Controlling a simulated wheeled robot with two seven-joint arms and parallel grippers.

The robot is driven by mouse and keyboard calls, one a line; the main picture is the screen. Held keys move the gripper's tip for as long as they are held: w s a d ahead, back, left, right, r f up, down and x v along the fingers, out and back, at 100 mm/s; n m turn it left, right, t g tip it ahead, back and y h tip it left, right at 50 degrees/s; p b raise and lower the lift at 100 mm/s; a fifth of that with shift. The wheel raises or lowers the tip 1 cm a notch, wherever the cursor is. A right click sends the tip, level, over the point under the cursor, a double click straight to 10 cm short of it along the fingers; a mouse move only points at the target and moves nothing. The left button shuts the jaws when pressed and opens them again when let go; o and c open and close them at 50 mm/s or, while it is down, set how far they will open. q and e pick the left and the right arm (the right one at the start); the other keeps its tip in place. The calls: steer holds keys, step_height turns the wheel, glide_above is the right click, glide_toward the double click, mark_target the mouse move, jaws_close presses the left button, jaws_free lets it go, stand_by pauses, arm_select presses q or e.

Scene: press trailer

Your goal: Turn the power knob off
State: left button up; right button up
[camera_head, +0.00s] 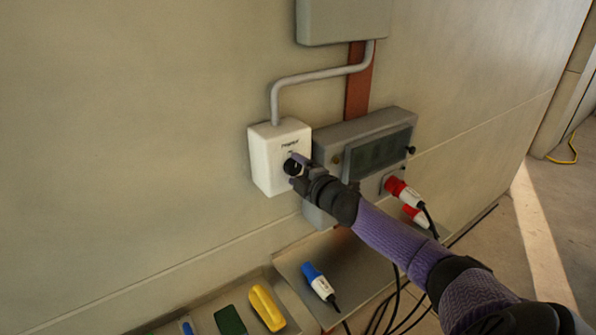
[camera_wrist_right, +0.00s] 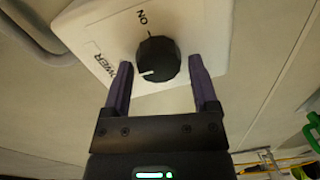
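The black round power knob (camera_head: 291,167) sits on the front of a white box (camera_head: 266,160) on the wall. In the right wrist view the knob (camera_wrist_right: 157,62) has a white mark near its lower left edge; the "ON" label is above it and "POWER" lies to the left. My right gripper (camera_head: 299,163) is at the knob. In the wrist view its two purple fingers (camera_wrist_right: 160,68) are apart on either side of the knob, with a visible gap at each side. My left gripper is not in view.
A grey panel box (camera_head: 377,151) with red plugs (camera_head: 402,193) is right of the white box. A grey conduit (camera_head: 318,77) rises above it. Below, a tray (camera_head: 272,272) holds a yellow item (camera_head: 266,308); a blue plug (camera_head: 318,281) lies right of it. Cables hang nearby.

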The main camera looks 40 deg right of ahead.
steer(key=shift+o, duration=0.8)
steer(key=s+a, duration=0.1)
steer(key=s, duration=0.9)
steer(key=shift+r, duration=0.35)
steer(key=shift+w, duration=0.1)
